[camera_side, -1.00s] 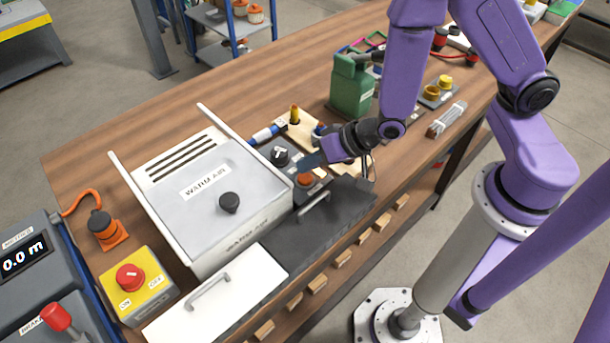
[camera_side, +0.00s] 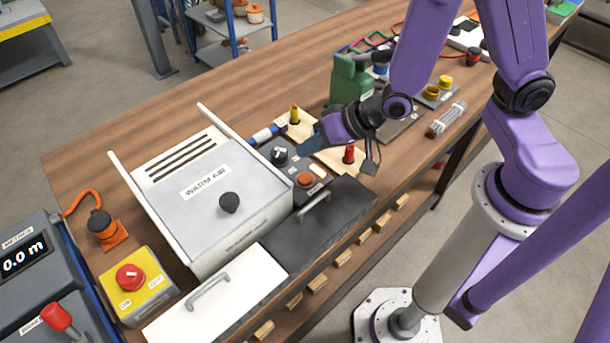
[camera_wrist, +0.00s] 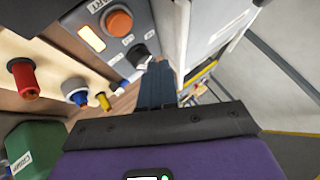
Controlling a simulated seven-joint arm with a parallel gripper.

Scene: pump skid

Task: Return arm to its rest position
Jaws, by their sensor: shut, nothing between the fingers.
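My gripper (camera_side: 312,138) is above the wooden bench, over the pale boards and close to the control panel (camera_side: 292,170) in the side view. Its dark blue fingers lie together with nothing between them; they also show in the wrist view (camera_wrist: 158,86). My purple arm reaches in from the right and is bent at the elbow. The panel has an orange button (camera_side: 305,180) and a black knob (camera_side: 280,155). A red peg (camera_side: 349,154) stands on a pale board just below my gripper in the picture.
A grey and white WARM AIR box (camera_side: 215,180) fills the left of the bench. A green container (camera_side: 351,80) stands behind my wrist. A yellow-tipped peg (camera_side: 294,115) is to the left of my gripper. Bare wood (camera_side: 240,95) lies behind these.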

